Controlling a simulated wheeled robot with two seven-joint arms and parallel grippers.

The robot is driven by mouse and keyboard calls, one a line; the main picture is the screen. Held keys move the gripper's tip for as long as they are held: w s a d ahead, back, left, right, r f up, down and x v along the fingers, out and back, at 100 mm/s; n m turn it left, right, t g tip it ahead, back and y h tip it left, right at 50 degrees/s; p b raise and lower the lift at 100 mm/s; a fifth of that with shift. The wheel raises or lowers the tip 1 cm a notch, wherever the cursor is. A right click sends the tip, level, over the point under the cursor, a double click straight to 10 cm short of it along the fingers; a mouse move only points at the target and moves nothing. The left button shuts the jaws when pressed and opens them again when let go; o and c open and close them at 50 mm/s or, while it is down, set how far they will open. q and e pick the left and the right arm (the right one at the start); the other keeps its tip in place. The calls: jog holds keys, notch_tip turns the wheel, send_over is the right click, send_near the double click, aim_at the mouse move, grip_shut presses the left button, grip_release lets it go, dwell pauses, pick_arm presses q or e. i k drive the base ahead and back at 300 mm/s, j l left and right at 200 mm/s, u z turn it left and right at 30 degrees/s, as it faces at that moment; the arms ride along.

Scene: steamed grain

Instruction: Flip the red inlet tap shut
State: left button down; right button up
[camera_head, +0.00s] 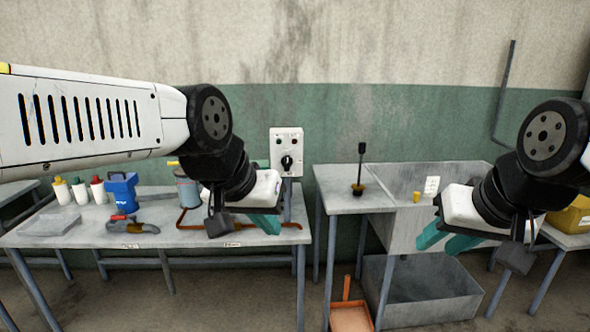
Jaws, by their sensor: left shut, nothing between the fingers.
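A small red piece (118,217), which looks like the inlet tap's handle, shows on a brownish pipe fitting (138,227) near the front edge of the left table. It is too small to tell which way the handle is turned. My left gripper (268,223), with teal fingers, is shut and empty over the right end of that table, well to the right of the red piece. My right gripper (448,241) is in front of the sink unit on the right, with its two teal fingers apart and nothing seen between them.
The left table (90,238) also holds a blue container (122,193), several white bottles, a grey slab (50,225) and a grey canister (187,190) partly behind my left wrist. A control box (287,150) stands behind. An orange hose runs along the table's right part.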

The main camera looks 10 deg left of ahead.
aim_at(133, 216)
jog(key=u, duration=1.75)
jog(key=i, duration=2.4)
